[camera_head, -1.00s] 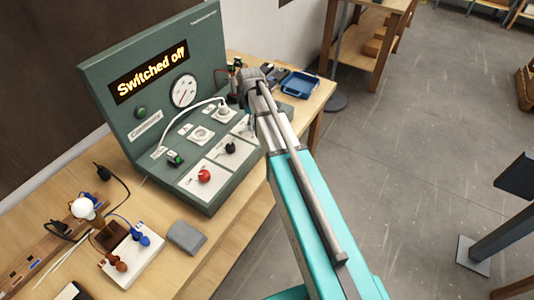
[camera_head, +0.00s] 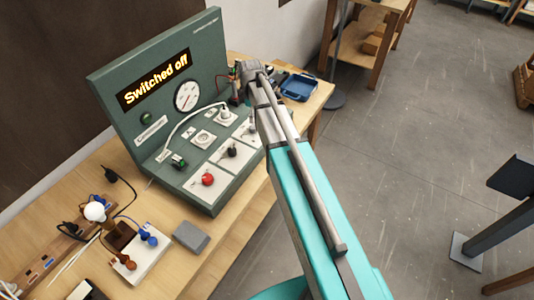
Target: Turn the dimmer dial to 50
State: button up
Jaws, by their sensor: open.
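A green control panel (camera_head: 150,60) stands on the workbench, its sign (camera_head: 153,82) reading "Switched off". A round white gauge (camera_head: 187,95) is below the sign. On the sloped lower part are a red knob (camera_head: 207,180) and a black knob (camera_head: 232,150) on white plates. A third white plate lies behind them, partly covered by my arm. I cannot tell which knob is the dimmer dial, nor read a setting. My gripper (camera_head: 252,73), at the arm's far end by the panel's right side, is open; its fingertips are hard to make out.
A white cable arcs over the panel to a socket (camera_head: 225,115). A blue tray (camera_head: 298,87) lies at the bench's far right. A bulb (camera_head: 95,211), a white board with blue and brown plugs (camera_head: 148,236) and a grey block (camera_head: 191,237) are in front left. Floor at right is mostly free.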

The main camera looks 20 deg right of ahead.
aim_at(253, 126)
jog(key=shift+r+p, duration=3.75)
jog(key=shift+r, duration=0.35)
jog(key=s+f+m+b, duration=0.4)
jog(key=s+m, duration=0.3)
jog(key=s, duration=0.3)
jog(key=s+f+m+b, duration=0.5)
jog(key=s+m, duration=0.2)
jog(key=s, duration=0.4)
jog(key=shift+a+f, duration=0.2)
jog(key=shift+f, duration=0.05)
